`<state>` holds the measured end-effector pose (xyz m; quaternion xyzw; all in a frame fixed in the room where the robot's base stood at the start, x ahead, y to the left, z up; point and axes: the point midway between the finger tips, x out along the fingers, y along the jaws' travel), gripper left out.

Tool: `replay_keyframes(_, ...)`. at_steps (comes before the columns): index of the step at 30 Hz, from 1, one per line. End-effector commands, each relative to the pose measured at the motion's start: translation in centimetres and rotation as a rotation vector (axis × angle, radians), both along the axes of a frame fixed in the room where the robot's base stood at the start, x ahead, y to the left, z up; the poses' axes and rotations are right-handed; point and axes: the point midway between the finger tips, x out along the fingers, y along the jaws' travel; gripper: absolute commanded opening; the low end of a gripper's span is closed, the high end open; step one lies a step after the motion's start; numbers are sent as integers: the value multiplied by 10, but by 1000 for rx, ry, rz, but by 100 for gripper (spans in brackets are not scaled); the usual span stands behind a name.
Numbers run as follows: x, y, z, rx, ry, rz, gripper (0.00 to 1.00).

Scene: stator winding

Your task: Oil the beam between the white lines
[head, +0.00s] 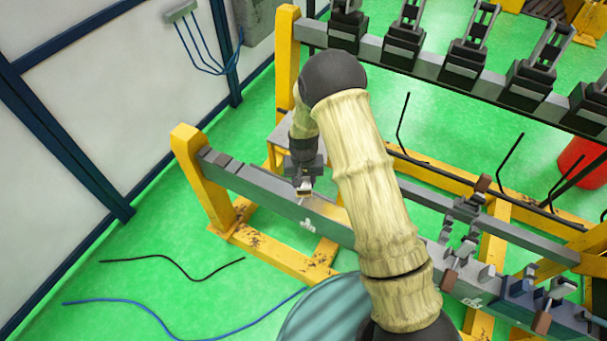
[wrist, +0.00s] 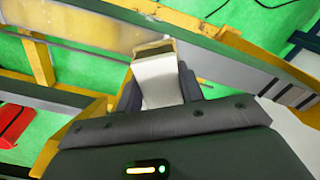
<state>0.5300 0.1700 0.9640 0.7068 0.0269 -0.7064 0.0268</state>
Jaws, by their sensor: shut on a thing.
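The long grey beam (head: 262,198) runs from the yellow post at left toward the lower right. White marks show on its front side, one (head: 307,225) below my gripper and another (head: 472,301) farther right. My gripper (head: 304,182) is over the beam near the left mark, pointing down. It is shut on a pale brush-like tool (wrist: 156,82) with a yellowish-brown tip, which lies at or just above the beam top; contact is unclear. In the wrist view, the beam (wrist: 232,58) is grey to the right of the tool and tan to the left.
Clamps and brackets (head: 462,245) stand on the beam at right. A rear rail (head: 430,68) carries several dark clamps. A yellow post (head: 203,180) rises at the beam's left end. A red bin (head: 580,160) is at right. Cables (head: 170,262) lie on the green floor.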

Motion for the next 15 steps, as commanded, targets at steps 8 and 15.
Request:
replay_keyframes(8, 1, -4, 18, -1, 1, -7, 20)
replay_keyframes(15, 1, -3, 18, 0, 1, -6, 20)
